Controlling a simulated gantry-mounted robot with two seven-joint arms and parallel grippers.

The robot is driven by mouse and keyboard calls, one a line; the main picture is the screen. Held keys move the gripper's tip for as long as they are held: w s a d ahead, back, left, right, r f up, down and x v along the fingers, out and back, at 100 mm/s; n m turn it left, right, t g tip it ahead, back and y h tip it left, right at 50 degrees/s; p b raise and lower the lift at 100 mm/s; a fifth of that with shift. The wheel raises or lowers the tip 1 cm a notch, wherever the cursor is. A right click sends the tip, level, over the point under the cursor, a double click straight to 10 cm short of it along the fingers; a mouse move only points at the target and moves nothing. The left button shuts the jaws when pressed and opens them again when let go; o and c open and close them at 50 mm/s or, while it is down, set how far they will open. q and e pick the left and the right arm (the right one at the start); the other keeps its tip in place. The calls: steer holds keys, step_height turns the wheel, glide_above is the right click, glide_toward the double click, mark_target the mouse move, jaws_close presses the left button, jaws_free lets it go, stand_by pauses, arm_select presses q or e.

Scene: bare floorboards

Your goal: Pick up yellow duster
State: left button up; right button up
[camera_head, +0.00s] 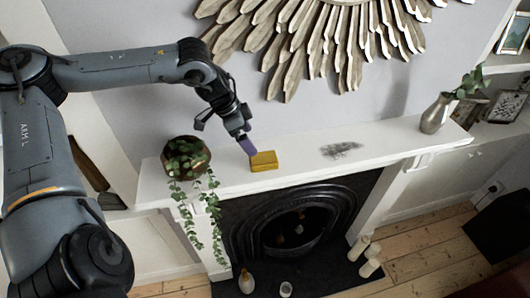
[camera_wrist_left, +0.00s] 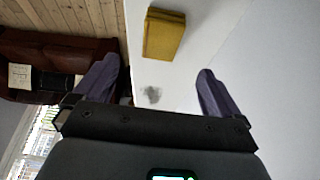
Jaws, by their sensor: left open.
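The yellow duster (camera_head: 264,161) is a small block lying on the white mantel shelf (camera_head: 310,156). In the left wrist view the duster (camera_wrist_left: 164,34) shows near the top, ahead of the fingers and between their lines. My left gripper (camera_head: 247,145) is just above and left of the duster, with its purple fingers pointing down. In the wrist view my left gripper (camera_wrist_left: 158,80) is open, with nothing between its fingers. A dark smudge (camera_head: 341,149) marks the shelf to the right of the duster. My right gripper is not in view.
A trailing potted plant (camera_head: 186,158) stands on the shelf close left of my gripper. A metal vase (camera_head: 437,114) with leaves stands at the right end. A sunburst decoration (camera_head: 320,40) hangs on the wall above. The shelf between duster and vase is clear of objects.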

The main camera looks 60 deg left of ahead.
mark_target(262, 158)
arm_select(q)
steer(key=x, duration=0.4)
steer(key=shift+s+d+f+p, duration=0.1)
steer(key=shift+d+f+p, duration=0.15)
steer(key=shift+p, duration=0.15)
steer(key=shift+p+x, duration=0.45)
steer(key=shift+x, duration=0.6)
steer(key=shift+w+a+f, duration=0.1)
steer(key=shift+w+f, duration=0.7)
steer(key=shift+f, duration=0.1)
steer(key=shift+w+f, duration=0.2)
steer(key=shift+f, duration=0.45)
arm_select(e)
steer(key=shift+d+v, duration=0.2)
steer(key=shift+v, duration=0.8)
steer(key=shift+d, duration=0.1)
arm_select(q)
steer(key=shift+f+p, duration=0.3)
steer(key=shift+p, duration=0.05)
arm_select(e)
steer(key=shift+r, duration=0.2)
arm_select(q)
steer(key=c, duration=1.1)
